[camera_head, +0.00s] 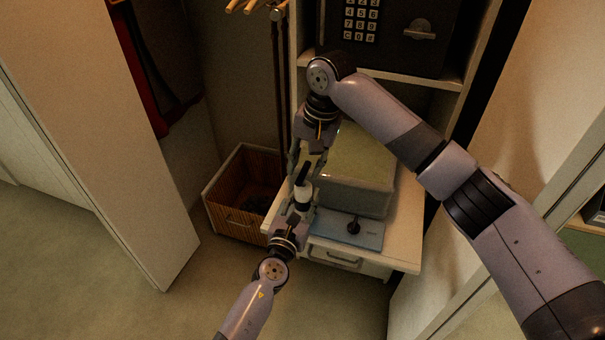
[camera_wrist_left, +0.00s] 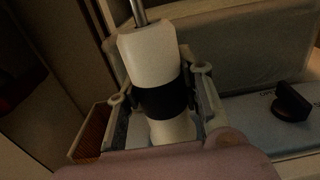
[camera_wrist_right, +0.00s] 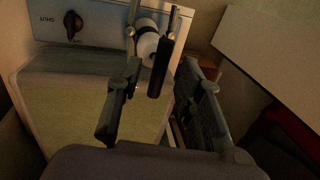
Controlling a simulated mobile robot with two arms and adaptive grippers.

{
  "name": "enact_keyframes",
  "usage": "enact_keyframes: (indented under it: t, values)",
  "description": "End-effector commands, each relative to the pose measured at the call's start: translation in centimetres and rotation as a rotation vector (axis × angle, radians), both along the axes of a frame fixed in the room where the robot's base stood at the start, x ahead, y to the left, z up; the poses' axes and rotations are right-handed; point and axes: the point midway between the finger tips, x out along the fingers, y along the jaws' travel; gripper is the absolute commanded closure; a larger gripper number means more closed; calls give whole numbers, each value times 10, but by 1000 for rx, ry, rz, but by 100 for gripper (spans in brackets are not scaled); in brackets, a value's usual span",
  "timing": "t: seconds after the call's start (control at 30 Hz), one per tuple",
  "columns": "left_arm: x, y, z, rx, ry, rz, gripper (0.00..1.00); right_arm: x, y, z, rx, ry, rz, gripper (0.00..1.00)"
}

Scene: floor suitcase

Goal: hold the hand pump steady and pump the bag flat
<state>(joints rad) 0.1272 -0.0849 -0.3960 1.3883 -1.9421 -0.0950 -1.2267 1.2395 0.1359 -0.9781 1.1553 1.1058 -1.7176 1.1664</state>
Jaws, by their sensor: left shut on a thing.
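The hand pump (camera_head: 303,195) is upright, with a white body, a black band and a dark handle on top. My left gripper (camera_head: 299,201) is shut on the body; the left wrist view shows its fingers on both sides of the band (camera_wrist_left: 163,98) and a metal rod rising above. My right gripper (camera_head: 304,163) is above the pump, fingers open on either side of the black handle (camera_wrist_right: 160,68), without clear contact. The bag appears to be the thick grey-green block (camera_head: 358,172) on the low cabinet. A light-blue panel with a black knob (camera_head: 353,227) lies in front.
The low cabinet's white top (camera_head: 403,238) has bare room at the right. A wooden-sided basket (camera_head: 230,213) stands on the floor at left. A safe with a keypad (camera_head: 388,30) is on the shelf above. Pale door panels (camera_head: 95,130) flank the closet.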

Motion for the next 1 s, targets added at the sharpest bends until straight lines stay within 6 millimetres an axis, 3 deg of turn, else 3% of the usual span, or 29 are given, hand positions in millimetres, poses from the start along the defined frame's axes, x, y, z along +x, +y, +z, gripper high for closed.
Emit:
enact_keyframes:
  t: [0.23,0.6,1.0]
  values:
    - [0,0,0,0,0,0,100,2,6,-31,-1,0,1,66]
    - [0,0,0,0,0,0,100,2,7,-37,1,-1,1,66]
    - [0,0,0,0,0,0,100,2,7,-36,1,-1,1,92]
